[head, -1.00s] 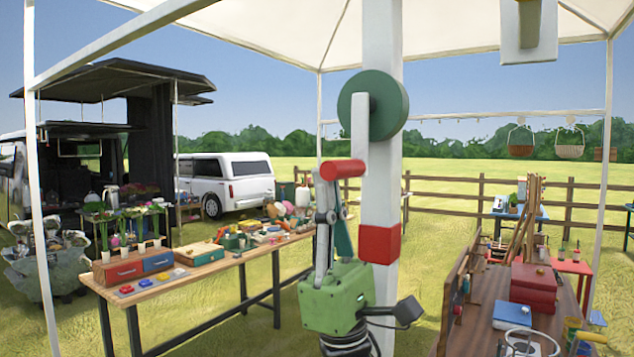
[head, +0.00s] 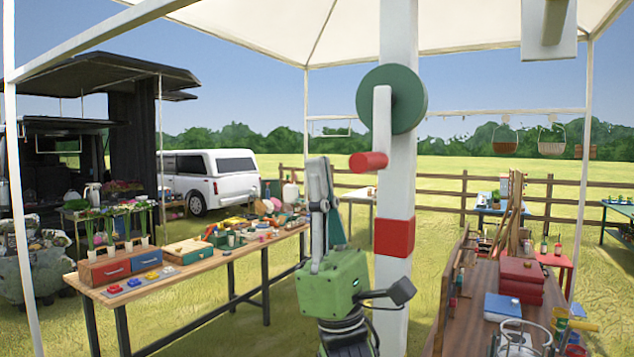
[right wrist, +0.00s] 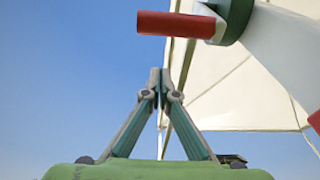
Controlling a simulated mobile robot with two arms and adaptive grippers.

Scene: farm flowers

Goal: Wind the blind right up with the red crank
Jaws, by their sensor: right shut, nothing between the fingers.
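The crank is a green disc (head: 408,98) on the white post, with a white arm (head: 382,120) hanging down to a red handle (head: 368,161). The handle points left and also shows at the top of the right wrist view (right wrist: 176,23). My right gripper (head: 318,162) is shut and empty, fingers pointing up, to the left of the handle and apart from it. In the right wrist view its fingertips (right wrist: 160,73) meet below the handle with sky between. No blind can be made out for certain. My left gripper is not in view.
The white post (head: 398,210) carries a red band (head: 394,237). A wooden table (head: 200,272) with drawers and small goods stands left; a darker table (head: 480,310) with red boxes (head: 521,280) stands right. Open air lies left of the handle.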

